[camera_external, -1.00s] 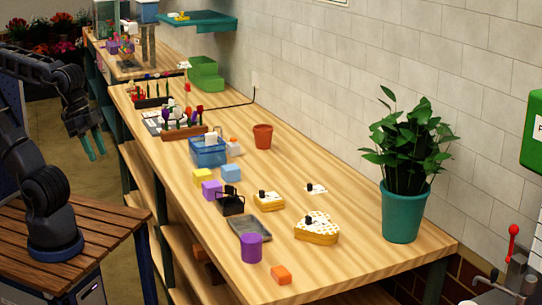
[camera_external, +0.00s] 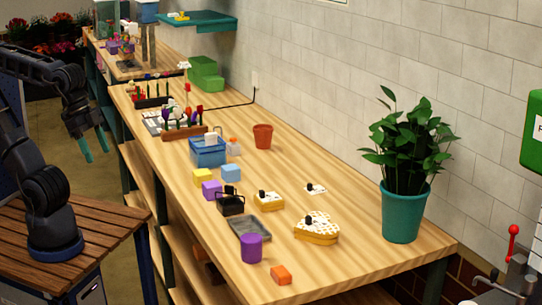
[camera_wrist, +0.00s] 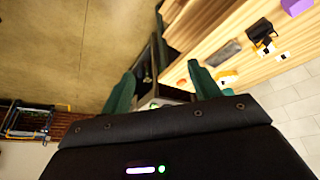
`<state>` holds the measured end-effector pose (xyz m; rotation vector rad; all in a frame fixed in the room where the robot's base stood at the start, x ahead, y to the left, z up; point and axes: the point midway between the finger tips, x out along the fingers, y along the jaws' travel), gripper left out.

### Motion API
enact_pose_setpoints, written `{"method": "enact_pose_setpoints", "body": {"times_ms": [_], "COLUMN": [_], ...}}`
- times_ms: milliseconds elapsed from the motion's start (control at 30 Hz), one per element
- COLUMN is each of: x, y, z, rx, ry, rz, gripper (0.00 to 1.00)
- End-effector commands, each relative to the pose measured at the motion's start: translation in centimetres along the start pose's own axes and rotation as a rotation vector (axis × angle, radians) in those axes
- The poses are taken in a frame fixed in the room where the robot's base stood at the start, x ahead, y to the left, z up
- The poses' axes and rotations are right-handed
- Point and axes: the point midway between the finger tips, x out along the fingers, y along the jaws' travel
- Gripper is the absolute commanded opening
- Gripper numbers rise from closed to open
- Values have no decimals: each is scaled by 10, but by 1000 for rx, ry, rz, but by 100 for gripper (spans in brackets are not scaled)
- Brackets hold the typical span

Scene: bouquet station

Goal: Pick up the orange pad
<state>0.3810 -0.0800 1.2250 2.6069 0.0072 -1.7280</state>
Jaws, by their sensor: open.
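The orange pad (camera_external: 281,275) is a small block lying on the wooden workbench (camera_external: 340,265), near its front end, just below a purple cylinder (camera_external: 251,248). A small orange patch in the wrist view (camera_wrist: 182,82), beside one finger, looks like the same pad. My gripper (camera_external: 96,151) hangs left of the bench, over the floor, with its green fingers pointing down. It is far from the pad. In the wrist view the fingers (camera_wrist: 160,75) are spread apart with nothing held between them.
A grey tray (camera_external: 249,229), a black caddy (camera_external: 230,205) and yellow wedge-shaped pieces (camera_external: 317,229) lie near the cylinder. A blue bin (camera_external: 208,152) stands farther back. A potted plant (camera_external: 403,214) stands by the wall.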

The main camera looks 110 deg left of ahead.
Motion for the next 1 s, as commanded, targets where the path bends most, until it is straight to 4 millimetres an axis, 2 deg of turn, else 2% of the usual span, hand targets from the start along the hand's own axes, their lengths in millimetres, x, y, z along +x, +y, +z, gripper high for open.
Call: {"method": "enact_pose_setpoints", "body": {"times_ms": [167,467,767,1000], "x": [4,25,63,106], "y": [2,3,-3,-11], "z": [-26,-100,-174,-229], "rx": [-118,-490,-870,-1178], "ry": [-21,-82,-153,-211], "rz": [27,90,123,128], "gripper": [62,62,62,62]}}
